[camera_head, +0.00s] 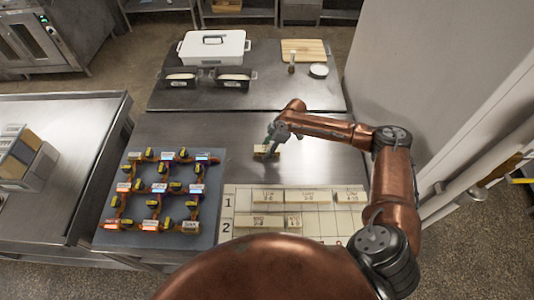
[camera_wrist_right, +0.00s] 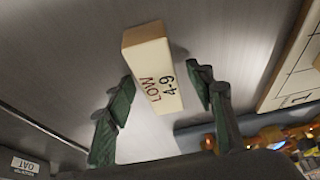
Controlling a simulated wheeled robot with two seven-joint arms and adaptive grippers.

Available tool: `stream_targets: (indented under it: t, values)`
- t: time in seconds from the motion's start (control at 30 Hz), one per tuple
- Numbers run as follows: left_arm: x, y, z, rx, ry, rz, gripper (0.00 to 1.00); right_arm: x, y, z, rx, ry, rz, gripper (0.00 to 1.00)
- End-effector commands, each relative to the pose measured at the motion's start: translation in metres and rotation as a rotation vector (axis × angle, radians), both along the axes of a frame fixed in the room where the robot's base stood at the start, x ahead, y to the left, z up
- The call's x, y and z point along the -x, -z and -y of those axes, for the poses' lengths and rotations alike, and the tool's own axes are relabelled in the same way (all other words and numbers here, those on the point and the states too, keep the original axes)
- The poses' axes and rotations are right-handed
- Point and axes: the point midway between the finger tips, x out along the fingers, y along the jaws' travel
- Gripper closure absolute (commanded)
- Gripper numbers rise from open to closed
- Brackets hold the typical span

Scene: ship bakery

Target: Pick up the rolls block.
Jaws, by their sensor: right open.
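A small cream block (camera_head: 266,152) sits on the steel table behind the numbered board. In the right wrist view this block (camera_wrist_right: 153,68) shows a label reading "LOW 4-9", not rolls. My right gripper (camera_head: 273,136) is just above it in the head view. In the wrist view the open green fingers of my right gripper (camera_wrist_right: 160,80) lie on either side of the block's near end, with gaps on both sides. I cannot make out a rolls label on any block. My left gripper is out of view.
A cream board (camera_head: 245,206) with rows 1 and 2 holds several labelled blocks. A grey panel (camera_head: 110,240) with orange and yellow pieces is at left. Behind are a white lidded dish (camera_head: 215,45), two dark pans (camera_head: 181,78), and a wooden board (camera_head: 303,47).

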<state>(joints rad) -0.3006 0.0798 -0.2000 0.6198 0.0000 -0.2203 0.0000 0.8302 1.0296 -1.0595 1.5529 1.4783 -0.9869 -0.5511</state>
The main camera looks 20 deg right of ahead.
Motion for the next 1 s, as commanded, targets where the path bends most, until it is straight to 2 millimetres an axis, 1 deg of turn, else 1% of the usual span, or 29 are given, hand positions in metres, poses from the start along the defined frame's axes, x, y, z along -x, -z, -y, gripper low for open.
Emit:
stream_targets:
  t: [0.2, 0.87, 1.0]
  values:
    - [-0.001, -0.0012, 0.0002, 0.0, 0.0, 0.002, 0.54, -0.0007, -0.002, -0.0002, -0.001, 0.0, 0.001, 0.51]
    - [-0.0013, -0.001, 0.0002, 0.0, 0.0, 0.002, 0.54, -0.0005, -0.0017, 0.0001, -0.001, 0.0, 0.001, 0.97]
    - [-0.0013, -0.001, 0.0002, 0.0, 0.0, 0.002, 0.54, -0.0007, -0.0018, 0.0001, 0.0, 0.001, 0.002, 0.97]
